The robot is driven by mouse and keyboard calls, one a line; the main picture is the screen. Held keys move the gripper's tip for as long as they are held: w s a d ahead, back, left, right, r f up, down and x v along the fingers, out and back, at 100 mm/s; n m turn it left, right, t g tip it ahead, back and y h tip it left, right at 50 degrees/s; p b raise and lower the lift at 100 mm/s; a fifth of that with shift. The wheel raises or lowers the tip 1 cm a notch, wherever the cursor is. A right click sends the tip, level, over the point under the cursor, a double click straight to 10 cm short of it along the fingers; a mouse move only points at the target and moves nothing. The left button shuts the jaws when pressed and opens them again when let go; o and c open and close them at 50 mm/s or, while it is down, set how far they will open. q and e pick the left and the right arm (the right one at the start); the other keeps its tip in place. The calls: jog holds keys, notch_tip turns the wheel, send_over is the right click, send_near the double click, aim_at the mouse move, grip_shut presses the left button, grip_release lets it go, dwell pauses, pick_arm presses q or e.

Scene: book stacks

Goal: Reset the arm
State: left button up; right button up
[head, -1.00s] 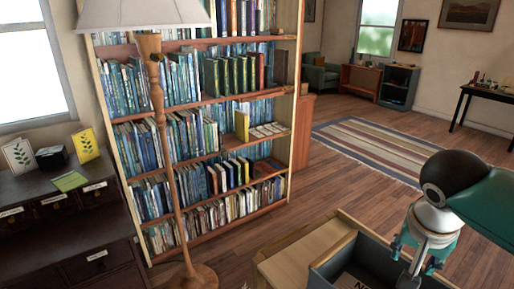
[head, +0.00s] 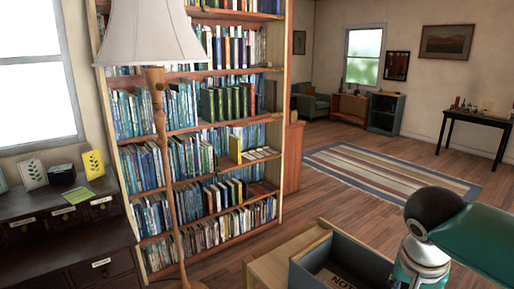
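One of my arms (head: 440,225), green with a dark round joint and a white and teal section, comes in at the lower right of the head view. Its gripper is out of the picture below the bottom edge. My other arm is not in view. The arm stands in front of the right side of an open grey box (head: 302,272) with printed lettering inside.
A tall bookshelf (head: 283,110) full of books stands ahead, with a floor lamp (head: 160,130) before it. A dark drawer cabinet (head: 75,262) is at the left. A striped rug (head: 390,172) lies on open floor behind the box. A dark table (head: 478,118) stands far right.

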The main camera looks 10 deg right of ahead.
jog(key=s+a+f+n+g+y+p, duration=0.1)
jog(key=a+f+g, duration=0.2)
jog(key=f, duration=0.8)
jog(key=s+a+f+n+g+y, duration=0.1)
jog(key=a+f+g, duration=0.2)
jog(key=f, duration=0.8)
jog(key=s+a+f+n+y, duration=0.2)
jog(key=s+a+f+y, duration=0.1)
jog(key=s+a+f, duration=0.5)
jog(key=s+a+f+n+y, duration=0.1)
jog(key=s+a+f+y, duration=0.2)
jog(key=s+a+f, duration=0.55)
jog(key=w+d+f+n+t, duration=0.1)
jog(key=w+f+t, duration=0.3)
jog(key=w, duration=0.6)
jog(key=shift+d+f+n+h+p, duration=0.15)
jog(key=shift+d+n+h+p, duration=0.15)
jog(key=shift+n, duration=0.5)
